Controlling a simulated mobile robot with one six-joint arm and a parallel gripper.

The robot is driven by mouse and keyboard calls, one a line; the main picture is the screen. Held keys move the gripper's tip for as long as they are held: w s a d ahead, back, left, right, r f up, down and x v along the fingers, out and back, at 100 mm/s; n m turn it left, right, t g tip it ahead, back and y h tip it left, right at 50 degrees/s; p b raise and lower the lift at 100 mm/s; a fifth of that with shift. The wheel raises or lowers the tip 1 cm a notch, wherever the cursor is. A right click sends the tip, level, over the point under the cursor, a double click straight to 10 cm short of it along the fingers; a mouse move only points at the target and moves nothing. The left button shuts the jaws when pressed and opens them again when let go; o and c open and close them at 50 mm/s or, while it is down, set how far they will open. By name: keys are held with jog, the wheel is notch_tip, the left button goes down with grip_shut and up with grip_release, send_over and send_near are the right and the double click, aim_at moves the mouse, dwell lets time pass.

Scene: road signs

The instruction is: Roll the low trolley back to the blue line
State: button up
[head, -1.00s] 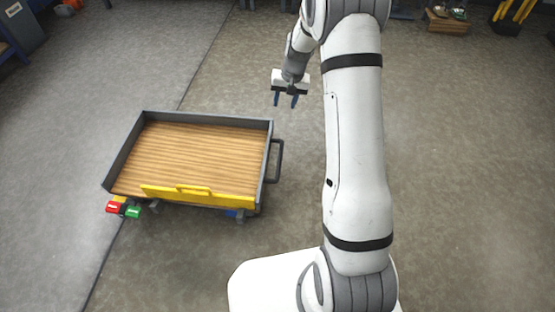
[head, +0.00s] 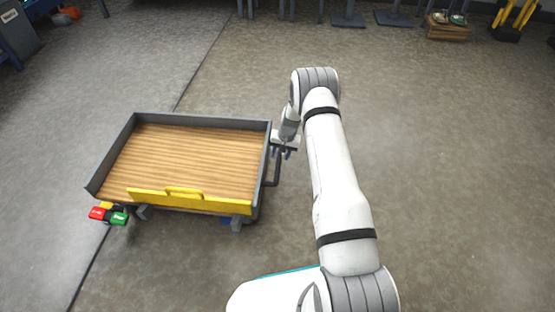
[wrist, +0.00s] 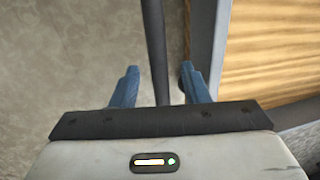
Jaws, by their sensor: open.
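The low trolley (head: 190,160) stands at the left in the head view, with a wooden deck, grey rims and a yellow front board (head: 190,201). Its dark handle bar (head: 277,168) sticks out on its right side. My gripper (head: 282,153) is at the upper part of that handle. In the wrist view the two blue fingers of my gripper (wrist: 158,88) are apart, with the dark handle bar (wrist: 153,45) running between them. A gap shows on the left of the bar; the right finger is nearer to it. I see no blue line on the floor.
Red and green pedals (head: 108,214) stick out at the trolley's front left corner. A wooden crate (head: 448,28) and a black holder with yellow bars (head: 510,20) stand at the back right. The floor right of my arm is clear.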

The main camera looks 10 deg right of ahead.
jog(key=shift+a+f, duration=0.2)
jog(key=shift+f, duration=0.8)
jog(key=shift+c, duration=0.2)
grip_shut()
